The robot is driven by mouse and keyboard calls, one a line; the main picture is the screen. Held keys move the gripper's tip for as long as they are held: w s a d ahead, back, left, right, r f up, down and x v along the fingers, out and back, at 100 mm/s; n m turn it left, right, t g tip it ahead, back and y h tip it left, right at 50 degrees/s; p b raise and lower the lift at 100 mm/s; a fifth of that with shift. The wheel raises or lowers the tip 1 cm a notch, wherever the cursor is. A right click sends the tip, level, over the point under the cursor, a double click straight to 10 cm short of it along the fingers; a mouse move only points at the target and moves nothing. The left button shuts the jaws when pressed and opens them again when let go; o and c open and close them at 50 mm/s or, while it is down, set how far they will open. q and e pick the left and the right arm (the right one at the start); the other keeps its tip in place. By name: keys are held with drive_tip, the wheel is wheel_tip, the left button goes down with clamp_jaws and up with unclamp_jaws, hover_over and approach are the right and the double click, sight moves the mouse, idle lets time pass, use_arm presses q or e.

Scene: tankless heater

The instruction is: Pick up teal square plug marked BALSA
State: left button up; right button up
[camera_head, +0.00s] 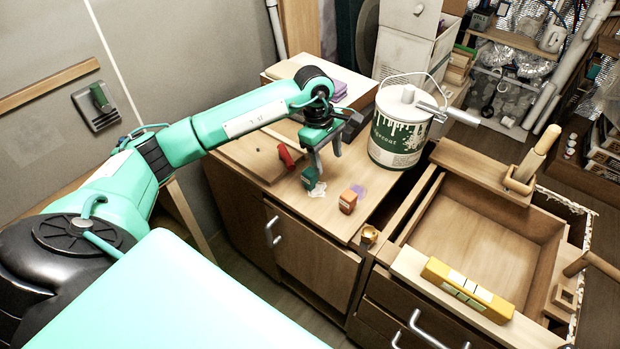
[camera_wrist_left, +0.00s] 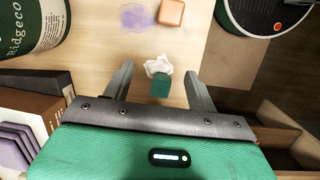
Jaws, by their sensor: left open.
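A small teal block (camera_head: 309,178) stands on the wooden cabinet top, beside a whitish splotch. No marking on it is legible. It also shows in the left wrist view (camera_wrist_left: 161,86), lying between the two fingers. My left gripper (camera_head: 328,166) is open and hangs just above the teal block, with its fingers pointing down. In the left wrist view the open fingers (camera_wrist_left: 158,82) stand on either side of the block with gaps. I cannot tell whether the fingertips are down at its height. My right gripper is not in view.
An orange block (camera_head: 347,202) and a red piece (camera_head: 286,155) sit close by on the cabinet top. A paint can (camera_head: 398,130) stands behind to the right. An open drawer (camera_head: 472,245) is at the right, with a yellow bar (camera_head: 468,289) across its front.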

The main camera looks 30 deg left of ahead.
use_arm(q)
drive_tip(key=r+y, duration=0.1)
drive_tip(key=y, duration=0.1)
hover_over(310, 171)
drive_tip(key=shift+a, duration=0.15)
wheel_tip(310, 171, down, 8)
drive_tip(key=shift+r+p, duration=0.1)
drive_tip(key=shift+p, duration=0.85)
drive_tip(key=f+p, duration=0.1)
drive_tip(key=f, duration=0.1)
drive_tip(key=f+p, duration=0.1)
drive_tip(key=f, duration=0.1)
drive_tip(key=shift+d+f, duration=0.2)
drive_tip(key=shift+f, duration=0.6)
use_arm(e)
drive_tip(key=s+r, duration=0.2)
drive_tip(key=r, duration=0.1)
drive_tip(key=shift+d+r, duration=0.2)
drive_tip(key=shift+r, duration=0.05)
use_arm(q)
clamp_jaws()
drive_tip(key=shift+r, duration=0.1)
